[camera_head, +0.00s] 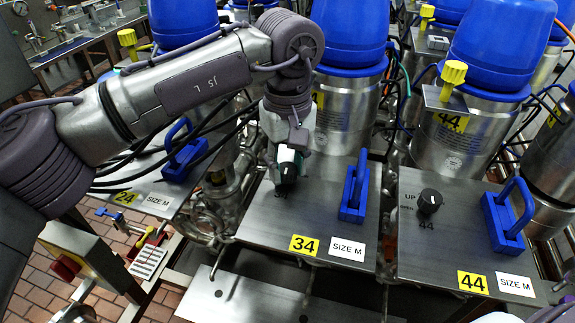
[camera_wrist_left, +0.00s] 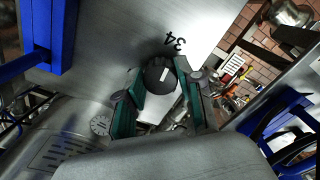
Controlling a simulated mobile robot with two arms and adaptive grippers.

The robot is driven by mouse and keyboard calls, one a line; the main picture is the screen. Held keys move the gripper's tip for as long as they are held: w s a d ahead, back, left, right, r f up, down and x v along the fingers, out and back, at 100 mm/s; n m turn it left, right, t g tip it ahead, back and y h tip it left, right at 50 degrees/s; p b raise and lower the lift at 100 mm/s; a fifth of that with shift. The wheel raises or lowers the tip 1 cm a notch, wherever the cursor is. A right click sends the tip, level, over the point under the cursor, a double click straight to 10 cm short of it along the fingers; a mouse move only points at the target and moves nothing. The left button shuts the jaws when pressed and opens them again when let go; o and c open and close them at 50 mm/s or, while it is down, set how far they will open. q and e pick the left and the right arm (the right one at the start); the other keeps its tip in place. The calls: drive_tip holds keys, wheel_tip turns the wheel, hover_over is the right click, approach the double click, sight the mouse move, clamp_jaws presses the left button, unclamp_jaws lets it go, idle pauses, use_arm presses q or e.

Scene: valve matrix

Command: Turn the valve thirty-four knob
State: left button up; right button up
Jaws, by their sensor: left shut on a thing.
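The valve thirty-four knob (camera_wrist_left: 160,75) is round and black with a white pointer line. It sits on the grey metal plate (camera_head: 330,205) that bears the yellow "34" label (camera_head: 303,245). My left gripper (camera_wrist_left: 154,98) has its green-lined fingers on either side of the knob and is shut on it. In the head view my left gripper (camera_head: 288,168) comes down onto the knob from above and mostly hides it. A "34" mark (camera_wrist_left: 176,41) shows beside the knob in the left wrist view. My right gripper is not in view.
A blue handle (camera_head: 355,190) stands on the same plate, right of my left gripper. The valve forty-four plate holds a black knob (camera_head: 429,201) and another blue handle (camera_head: 508,212). Blue-capped metal cylinders (camera_head: 348,110) stand behind. A third blue handle (camera_head: 184,150) is at the left.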

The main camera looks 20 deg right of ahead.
sight(287, 167)
use_arm(q)
drive_tip(key=n+b, duration=0.2)
drive_tip(key=n, duration=0.2)
drive_tip(key=shift+f, duration=0.1)
drive_tip(key=n+b, duration=0.2)
drive_tip(key=n, duration=0.2)
drive_tip(key=shift+n, duration=0.3)
drive_tip(key=n+b, duration=0.1)
drive_tip(key=n, duration=0.4)
drive_tip(key=shift+w+d+b, duration=0.1)
drive_tip(key=shift+b, duration=0.25)
drive_tip(key=n+b, duration=0.1)
drive_tip(key=n, duration=0.4)
drive_tip(key=shift+n, duration=0.3)
drive_tip(key=o, duration=1.1)
drive_tip(key=shift+o, duration=0.2)
wheel_tip(287, 167, up, 12)
